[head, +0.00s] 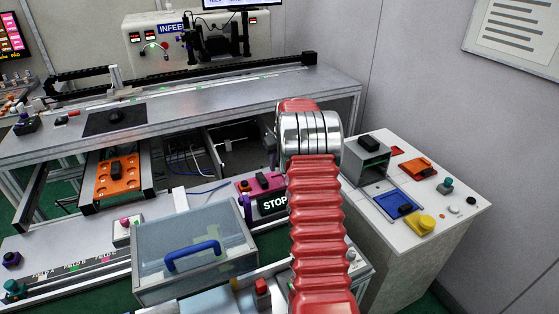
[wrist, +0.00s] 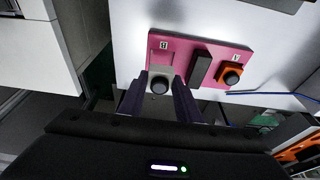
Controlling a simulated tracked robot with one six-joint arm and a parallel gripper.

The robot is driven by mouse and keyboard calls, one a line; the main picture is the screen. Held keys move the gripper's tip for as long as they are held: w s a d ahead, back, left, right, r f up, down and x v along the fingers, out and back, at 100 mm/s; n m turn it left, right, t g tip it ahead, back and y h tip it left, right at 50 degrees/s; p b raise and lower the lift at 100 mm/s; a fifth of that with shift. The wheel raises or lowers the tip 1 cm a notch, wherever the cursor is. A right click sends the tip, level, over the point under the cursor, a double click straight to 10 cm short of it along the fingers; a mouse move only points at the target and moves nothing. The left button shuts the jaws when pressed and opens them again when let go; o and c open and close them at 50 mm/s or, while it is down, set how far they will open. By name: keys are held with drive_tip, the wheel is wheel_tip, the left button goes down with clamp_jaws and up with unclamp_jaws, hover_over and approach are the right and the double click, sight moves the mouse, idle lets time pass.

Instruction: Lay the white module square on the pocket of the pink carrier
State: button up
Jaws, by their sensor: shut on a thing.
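The pink carrier (wrist: 188,48) lies on a pale surface in the upper middle of the wrist view. It has a pocket outline (wrist: 161,50) at its left end, a black upright block in its middle and an orange module (wrist: 233,72) at its right end. My gripper (wrist: 159,92) is shut on the white module (wrist: 163,73), which has a round black knob. The module overlaps the carrier's near left part, just below the pocket outline. I cannot tell whether it touches.
In the head view a STOP sign (head: 273,203) stands beside the carrier. A clear-lidded box (head: 190,250) with a blue handle is nearer. A white side table (head: 458,205) at right holds several coloured parts. A grey cabinet (wrist: 40,50) is left in the wrist view.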

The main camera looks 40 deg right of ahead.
drive_tip(key=shift+f, duration=2.35)
drive_tip(key=shift+s+f, duration=0.25)
drive_tip(key=shift+f, duration=0.55)
drive_tip(key=o, duration=1)
drive_tip(key=shift+c, duration=0.2)
drive_tip(key=shift+o, duration=0.9)
drive_tip(key=shift+s+r, duration=0.1)
drive_tip(key=shift+r, duration=0.55)
drive_tip(key=v, duration=1.3)
drive_tip(key=shift+w+r, duration=0.25)
drive_tip(key=shift+r, duration=0.2)
